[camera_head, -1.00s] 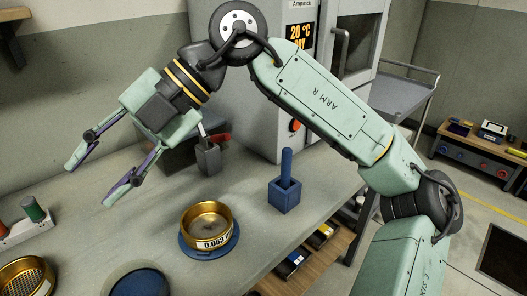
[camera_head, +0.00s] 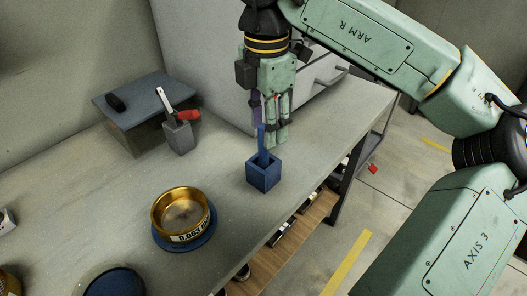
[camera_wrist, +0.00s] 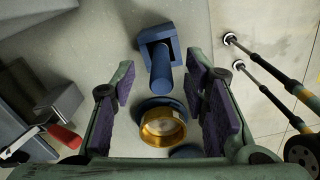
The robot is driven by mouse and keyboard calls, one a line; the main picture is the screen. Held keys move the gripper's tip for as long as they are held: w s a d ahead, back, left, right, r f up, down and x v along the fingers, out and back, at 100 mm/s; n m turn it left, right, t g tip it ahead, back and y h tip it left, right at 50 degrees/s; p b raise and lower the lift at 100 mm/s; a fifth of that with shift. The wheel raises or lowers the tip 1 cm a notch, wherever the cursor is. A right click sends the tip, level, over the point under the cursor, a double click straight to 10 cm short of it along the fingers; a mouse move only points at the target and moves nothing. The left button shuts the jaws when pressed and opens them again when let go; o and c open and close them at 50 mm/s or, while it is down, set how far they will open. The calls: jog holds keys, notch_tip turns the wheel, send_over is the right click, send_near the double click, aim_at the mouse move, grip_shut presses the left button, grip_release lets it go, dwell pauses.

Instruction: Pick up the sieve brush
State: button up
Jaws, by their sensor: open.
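The sieve brush appears to be the blue upright handle (camera_head: 263,145) standing in a small square blue holder (camera_head: 263,178) near the table's front edge; its lower end is hidden inside. My gripper (camera_head: 268,128) points down just over it, fingers apart, with the handle's top reaching up by the fingertips. In the wrist view the handle (camera_wrist: 160,70) lies between the two open fingers, with a gap on both sides, and the holder (camera_wrist: 172,36) is beyond. The fingers do not appear to touch the handle.
A brass sieve (camera_head: 181,214) sits on a blue round base left of the holder. A grey block (camera_head: 179,137) holds a red-handled tool at the back, beside a dark grey stand (camera_head: 143,104). Open table lies between them.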

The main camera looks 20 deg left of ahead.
aim_at(264, 154)
jog(key=shift+s+a+f+p, duration=0.15)
jog(key=shift+f+p, duration=0.2)
jog(key=shift+f, duration=0.8)
jog(key=shift+s+f+p, duration=0.1)
jog(key=shift+f+p, duration=0.2)
jog(key=shift+f, duration=0.8)
grip_shut()
